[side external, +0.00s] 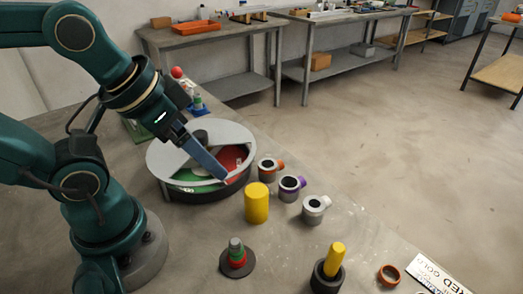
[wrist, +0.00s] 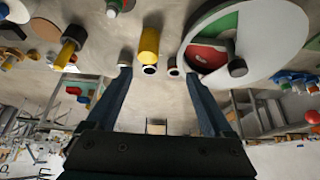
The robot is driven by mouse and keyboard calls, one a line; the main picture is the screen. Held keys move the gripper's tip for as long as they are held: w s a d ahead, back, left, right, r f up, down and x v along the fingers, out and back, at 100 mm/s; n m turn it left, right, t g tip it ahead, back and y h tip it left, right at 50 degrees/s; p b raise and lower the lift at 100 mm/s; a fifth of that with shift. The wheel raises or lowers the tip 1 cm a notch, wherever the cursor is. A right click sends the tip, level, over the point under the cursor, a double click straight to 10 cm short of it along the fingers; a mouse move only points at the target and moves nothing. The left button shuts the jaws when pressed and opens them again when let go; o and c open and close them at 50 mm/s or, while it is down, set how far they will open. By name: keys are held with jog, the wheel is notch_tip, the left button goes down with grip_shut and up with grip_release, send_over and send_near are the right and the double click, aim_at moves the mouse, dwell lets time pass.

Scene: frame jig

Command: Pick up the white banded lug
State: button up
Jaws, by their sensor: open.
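The white banded lug (side external: 312,212) is a grey ring with a dark bore and a pale white stub at its upper right. It rests on the table, nearest the camera of three similar lugs in the side view. My gripper (side external: 222,177) is over the round dial-like fixture, left of and above the lug and apart from it. In the wrist view my gripper (wrist: 160,76) has its two fingers wide apart with nothing held between them. Small lug rings show near the fingertips there, but their band colours cannot be told.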

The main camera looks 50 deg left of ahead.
jog(key=w+d+r+n, duration=0.1)
jog(key=w+r+n, duration=0.35)
jog(key=w, duration=0.25)
jog(key=g, duration=0.4)
send_over(316, 203)
notch_tip(316, 203, down, 10)
jog(key=shift+g, duration=0.8)
jog(key=f, duration=0.9)
jog(key=shift+s+d+f, duration=0.1)
jog(key=shift+s+d, duration=0.1)
jog(key=shift+s, duration=0.2)
grip_shut()
